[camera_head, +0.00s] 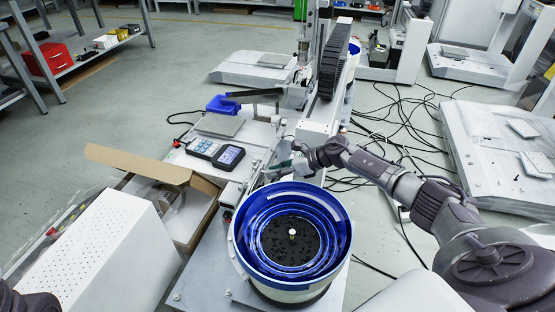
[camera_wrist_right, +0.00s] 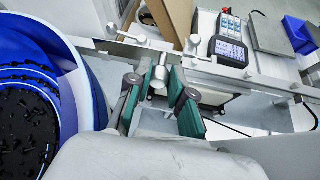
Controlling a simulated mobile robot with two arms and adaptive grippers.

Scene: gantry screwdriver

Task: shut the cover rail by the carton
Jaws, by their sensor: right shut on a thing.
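The open cardboard carton (camera_head: 205,186) stands left of the blue bowl feeder in the head view, with a flap raised; part of it (camera_wrist_right: 164,18) shows at the top of the wrist view. The cover rail (camera_wrist_right: 216,68) is a thin metal bar running across the wrist view, on the feeder side of the carton. My right gripper (camera_wrist_right: 160,84) has its green-padded fingers around a small metal knob or post at the rail, shut on it. In the head view this gripper (camera_head: 272,171) is small, and its fingertips are hard to make out. My left gripper does not show.
The blue bowl feeder (camera_head: 326,202) with dark screws is close beside my right gripper. A handheld meter (camera_head: 215,152) and a blue bin (camera_head: 222,104) lie beyond the carton. A white perforated box (camera_head: 103,248) stands at left. Cables cover the floor at right.

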